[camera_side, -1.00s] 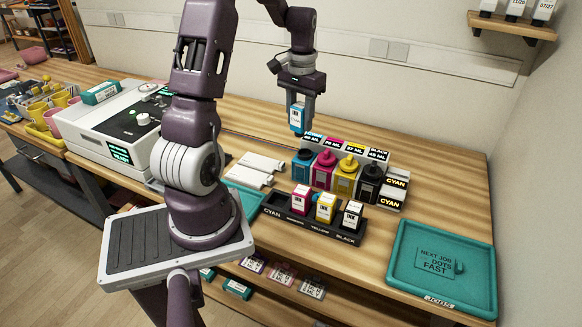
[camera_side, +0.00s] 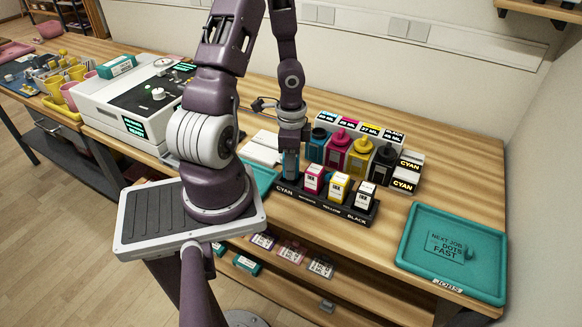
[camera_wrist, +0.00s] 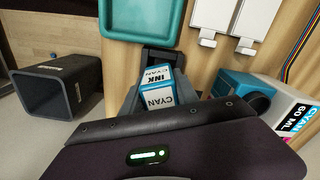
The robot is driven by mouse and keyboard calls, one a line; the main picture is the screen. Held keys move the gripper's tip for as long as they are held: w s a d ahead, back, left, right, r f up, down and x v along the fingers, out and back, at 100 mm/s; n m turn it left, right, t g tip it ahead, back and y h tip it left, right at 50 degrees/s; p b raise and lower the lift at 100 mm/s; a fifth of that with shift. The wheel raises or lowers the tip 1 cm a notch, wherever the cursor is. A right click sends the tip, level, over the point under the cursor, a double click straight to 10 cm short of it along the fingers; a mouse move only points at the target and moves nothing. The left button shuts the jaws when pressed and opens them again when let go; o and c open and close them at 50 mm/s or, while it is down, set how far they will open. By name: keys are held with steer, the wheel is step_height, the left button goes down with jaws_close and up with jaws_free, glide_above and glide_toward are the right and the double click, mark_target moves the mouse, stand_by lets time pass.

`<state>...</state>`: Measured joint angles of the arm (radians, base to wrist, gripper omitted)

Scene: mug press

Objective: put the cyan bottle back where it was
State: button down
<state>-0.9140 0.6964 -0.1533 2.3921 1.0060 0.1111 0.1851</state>
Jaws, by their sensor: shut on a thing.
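My gripper (camera_side: 290,168) points down at the left, CYAN end of the black cartridge tray (camera_side: 322,206). It is shut on a small cyan ink cartridge (camera_wrist: 158,92), blue and white with a CYAN INK label, seen between the fingers in the wrist view. I cannot tell whether the cartridge rests in the slot. The cyan bottle (camera_side: 316,150), blue with a dark cap, stands at the left of the bottle row behind the tray, apart from my gripper. It also shows in the wrist view (camera_wrist: 236,86).
Magenta (camera_side: 339,152), yellow (camera_side: 358,158) and black (camera_side: 382,165) bottles stand beside the cyan one. Magenta (camera_side: 314,180), yellow (camera_side: 339,189) and black (camera_side: 363,197) cartridges stand in the tray. A teal JOBS tray (camera_side: 420,265) lies right.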

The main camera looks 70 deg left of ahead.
steer(key=shift+f, duration=0.65)
steer(key=c, duration=0.9)
jaws_free()
steer(key=shift+f, duration=0.1)
step_height(320, 180, up, 12)
steer(key=shift+a+f, duration=0.1)
steer(key=shift+f, duration=0.05)
steer(key=w+d+r+n+t+y, duration=0.1)
steer(key=d+r+n+t+y, duration=0.15)
steer(key=d+r, duration=1.05)
steer(key=s+d+r+t, duration=0.1)
steer(key=d, duration=0.1)
steer(key=s+d+r+n+t+h, duration=0.1)
steer(key=s+d+r, duration=0.1)
steer(key=s+d+r+n+t+h, duration=0.1)
steer(key=d, duration=0.2)
steer(key=shift+s+r+h, duration=0.15)
steer(key=shift+s+h, duration=0.1)
steer(key=shift+s, duration=0.15)
